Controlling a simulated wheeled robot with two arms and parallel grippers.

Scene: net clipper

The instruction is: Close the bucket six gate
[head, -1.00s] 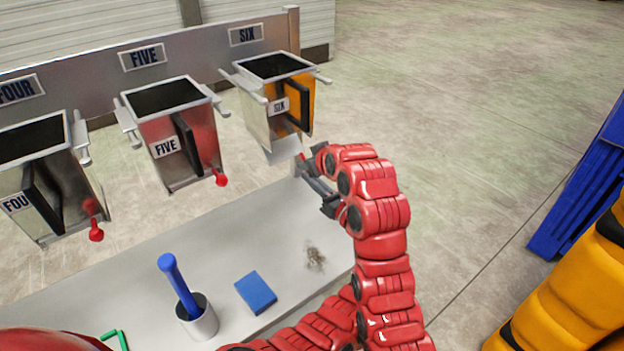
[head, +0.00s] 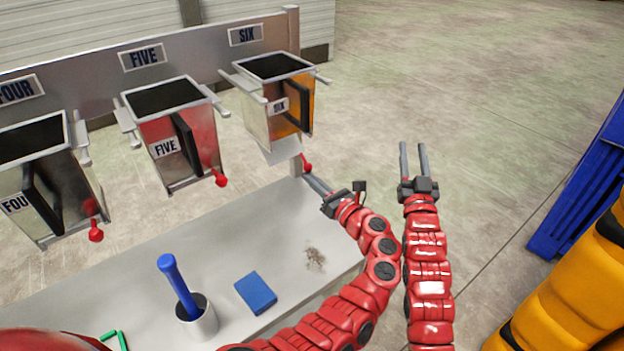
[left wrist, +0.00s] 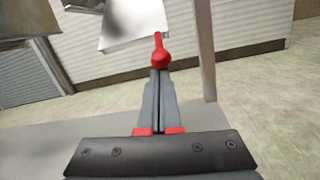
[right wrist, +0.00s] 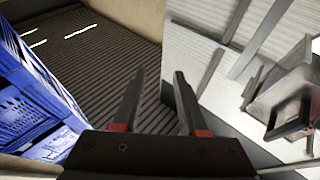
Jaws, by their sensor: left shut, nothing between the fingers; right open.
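Bucket six (head: 255,115), a metal box with an orange side and a SIX label, hangs at the back right of the row. A pale gate plate (head: 283,152) slants down below its bottom; it also shows in the left wrist view (left wrist: 130,22). The gate's red knob (head: 306,163) is at the right; it also shows in the left wrist view (left wrist: 160,52). My left gripper (head: 307,178) is shut and empty, its tips right by the knob. I cannot tell whether they touch. My right gripper (head: 413,145) is open and empty, clear to the right.
Bucket five (head: 168,130) and bucket four (head: 45,165) hang to the left. The grey table (head: 235,225) below bears a cup (head: 200,322) with a blue-handled tool (head: 178,285) and a blue block (head: 256,292). Blue crates (head: 580,185) stand at right. The floor between is clear.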

